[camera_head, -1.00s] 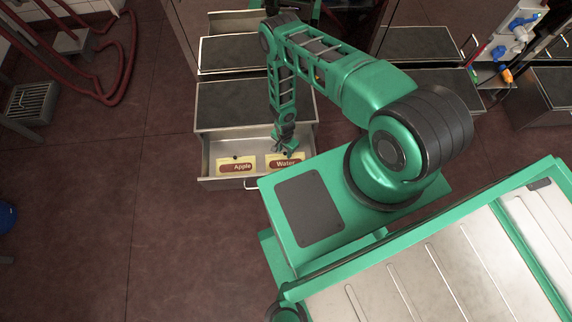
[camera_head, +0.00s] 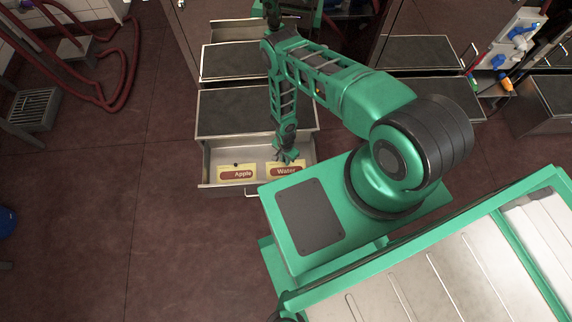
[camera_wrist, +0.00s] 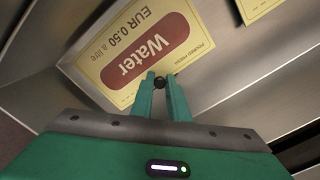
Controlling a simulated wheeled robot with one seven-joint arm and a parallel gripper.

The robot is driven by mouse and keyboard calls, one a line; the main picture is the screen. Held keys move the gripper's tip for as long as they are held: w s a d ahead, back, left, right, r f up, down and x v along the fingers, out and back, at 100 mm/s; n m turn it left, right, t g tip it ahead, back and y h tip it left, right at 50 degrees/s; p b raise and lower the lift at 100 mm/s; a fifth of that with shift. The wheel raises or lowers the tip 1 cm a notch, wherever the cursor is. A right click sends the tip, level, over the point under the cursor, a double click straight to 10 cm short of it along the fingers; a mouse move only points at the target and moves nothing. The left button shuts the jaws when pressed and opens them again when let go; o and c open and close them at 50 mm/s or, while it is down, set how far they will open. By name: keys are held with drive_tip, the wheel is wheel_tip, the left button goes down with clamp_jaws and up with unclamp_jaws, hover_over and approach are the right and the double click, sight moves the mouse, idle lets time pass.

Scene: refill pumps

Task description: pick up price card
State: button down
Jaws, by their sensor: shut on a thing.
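The Water price card (camera_head: 285,171) is cream with a dark red oval and lies in the open drawer (camera_head: 206,157), at its right side. In the wrist view the Water card (camera_wrist: 125,65) fills the upper middle, with its print upside down. My gripper (camera_wrist: 161,84) has its two green fingers closed around a small dark knob (camera_wrist: 159,83) at the card's edge. In the head view my gripper (camera_head: 287,157) is at the Water card, partly covering its top. I cannot tell whether the card is lifted off the drawer.
The Apple card (camera_head: 237,174) lies left of the Water card in the same drawer. A corner of a second card (camera_wrist: 256,8) shows in the wrist view. Metal drawer walls stand close around my gripper. The floor left of the drawer is clear.

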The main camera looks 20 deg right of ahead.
wheel_tip(320, 180, up, 23)
idle(1.3)
idle(0.5)
drive_tip(key=w+d+r+n, duration=0.2)
drive_tip(key=w+r+n, duration=0.1)
drive_tip(key=r, duration=0.9)
drive_tip(key=w+d+r+n, duration=0.2)
drive_tip(key=w+r+n, duration=0.2)
drive_tip(key=r, duration=0.8)
drive_tip(key=w+d+r+n, duration=0.2)
drive_tip(key=r+n, duration=0.3)
drive_tip(key=r, duration=0.7)
drive_tip(key=shift+w+r+n, duration=0.25)
drive_tip(key=shift+w+n, duration=0.05)
drive_tip(key=shift+w, duration=0.45)
